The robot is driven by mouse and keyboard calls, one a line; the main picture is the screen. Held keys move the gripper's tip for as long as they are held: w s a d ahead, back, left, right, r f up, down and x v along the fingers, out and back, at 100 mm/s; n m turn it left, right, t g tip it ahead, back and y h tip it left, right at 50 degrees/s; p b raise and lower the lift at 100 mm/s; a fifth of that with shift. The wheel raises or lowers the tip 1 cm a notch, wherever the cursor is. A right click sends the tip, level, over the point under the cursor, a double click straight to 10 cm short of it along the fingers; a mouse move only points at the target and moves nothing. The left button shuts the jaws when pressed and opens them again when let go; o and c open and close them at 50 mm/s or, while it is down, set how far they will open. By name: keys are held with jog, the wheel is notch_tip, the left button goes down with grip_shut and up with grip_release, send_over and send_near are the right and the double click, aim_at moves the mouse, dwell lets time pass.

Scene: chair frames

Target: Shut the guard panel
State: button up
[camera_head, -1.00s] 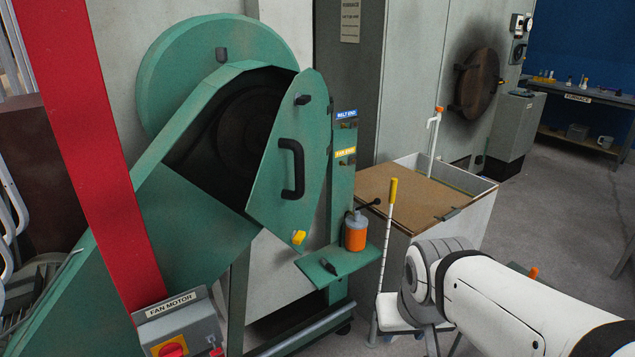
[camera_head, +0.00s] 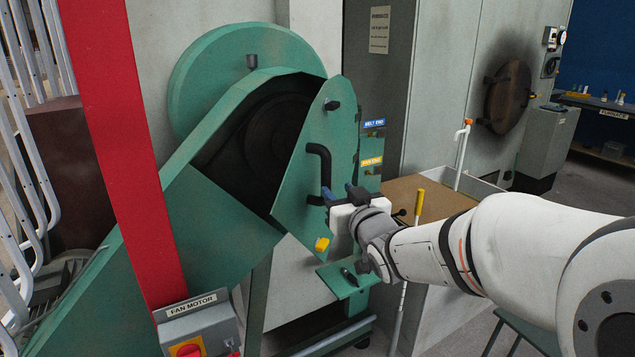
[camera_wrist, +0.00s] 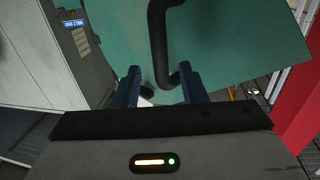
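The guard panel (camera_head: 297,197) is a green hinged plate standing open, swung out from the green fan housing (camera_head: 185,205). The dark belt opening (camera_head: 235,150) shows beside it. A black bar handle (camera_head: 325,160) and a yellow knob (camera_head: 322,244) are on the panel. My gripper (camera_head: 340,195) is at the lower end of the handle. In the wrist view, the panel (camera_wrist: 240,45) fills the upper middle, and the handle's lower bend (camera_wrist: 168,78) lies between the tips of my open gripper (camera_wrist: 161,85). The fingers look apart from the bar; contact cannot be told.
A small green shelf (camera_head: 345,282) sits just below my gripper. A white-and-yellow rod (camera_head: 419,205) and a wooden-topped bin (camera_head: 440,200) stand to the right. A red post (camera_head: 120,160) and the fan motor switch box (camera_head: 195,325) are at the left front.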

aim_at(328, 180)
jog(key=p+x, duration=0.2)
jog(key=x, duration=0.5)
jog(key=shift+w, duration=0.2)
jog(key=shift+f, duration=0.1)
jog(key=shift+c, duration=0.7)
jog(key=shift+s, duration=0.15)
jog(key=shift+c, duration=1.4)
jog(key=c, duration=0.4)
jog(key=shift+w+a+b, duration=0.6)
jog(key=shift+a+b, duration=0.15)
jog(key=shift+a, duration=0.8)
jog(key=shift+w+a+b, duration=0.65)
jog(key=shift+a+b, duration=0.05)
jog(key=shift+a, duration=0.85)
jog(key=shift+w+a+b, duration=0.6)
jog(key=shift+a+b, duration=0.15)
jog(key=shift+a, duration=0.8)
jog(key=o, duration=1)
jog(key=shift+s, duration=0.1)
